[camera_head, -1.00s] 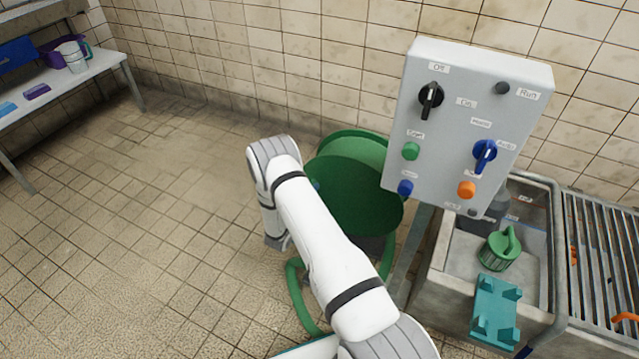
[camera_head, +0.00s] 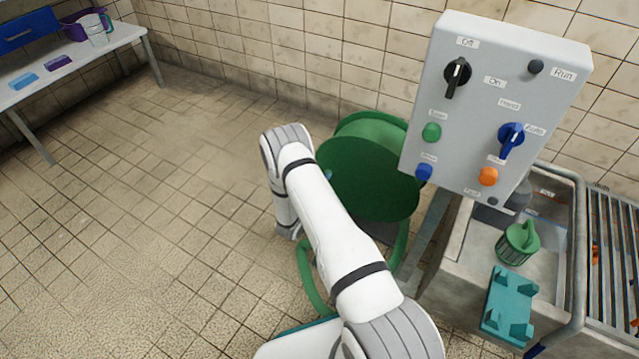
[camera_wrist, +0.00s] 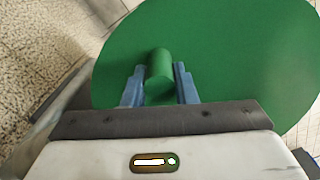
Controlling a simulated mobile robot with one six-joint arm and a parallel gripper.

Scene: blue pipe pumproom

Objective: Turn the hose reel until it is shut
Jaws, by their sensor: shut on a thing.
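The green hose reel (camera_head: 372,182) stands on the floor near the wall, left of the control box. Its round side disc faces me and a green tube frame supports it. In the wrist view the disc (camera_wrist: 235,55) fills much of the picture, with a short green handle peg (camera_wrist: 159,70) sticking out of it. My gripper (camera_wrist: 160,86) has its two blue fingers on either side of the peg and is shut on it.
A grey control box (camera_head: 492,110) with knobs and buttons stands right of the reel. A bench (camera_head: 75,62) stands far left. The tiled floor (camera_head: 150,220) at left is clear.

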